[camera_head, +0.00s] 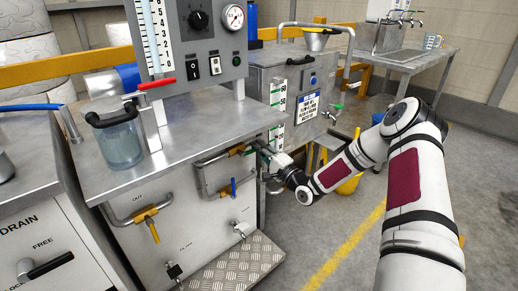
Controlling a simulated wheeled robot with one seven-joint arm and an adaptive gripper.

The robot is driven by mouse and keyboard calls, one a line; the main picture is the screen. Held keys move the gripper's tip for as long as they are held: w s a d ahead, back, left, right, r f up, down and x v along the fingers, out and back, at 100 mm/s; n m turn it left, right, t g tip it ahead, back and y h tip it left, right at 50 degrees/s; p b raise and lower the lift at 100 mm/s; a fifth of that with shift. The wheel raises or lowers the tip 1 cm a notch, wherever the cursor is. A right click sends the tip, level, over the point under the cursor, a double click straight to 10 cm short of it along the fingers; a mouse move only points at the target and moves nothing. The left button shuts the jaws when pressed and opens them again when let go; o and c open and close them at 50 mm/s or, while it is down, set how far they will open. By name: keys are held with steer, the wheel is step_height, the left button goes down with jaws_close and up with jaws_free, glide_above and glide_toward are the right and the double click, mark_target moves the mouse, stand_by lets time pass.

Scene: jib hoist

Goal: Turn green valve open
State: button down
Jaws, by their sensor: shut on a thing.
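My arm reaches in from the right, and my gripper (266,153) is at the right end of the front of the steel bench (190,135). It is shut at the end of a bent pipe with a brass-coloured valve body (237,150). A small patch of green valve handle (249,151) shows right at the fingertips. The fingers hide most of this handle, so its angle cannot be read.
A blue-handled valve (233,187) sits just below, and a yellow-handled valve (152,226) is at the lower left. A red lever (156,83) and a clear jug (121,143) are on the bench. A second steel machine (290,95) stands behind. Open floor (340,245) lies at the right.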

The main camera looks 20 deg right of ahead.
steer(key=shift+f, duration=0.1)
steer(key=c, duration=1.6)
jaws_free()
steer(key=shift+s, duration=0.1)
steer(key=v, duration=1.2)
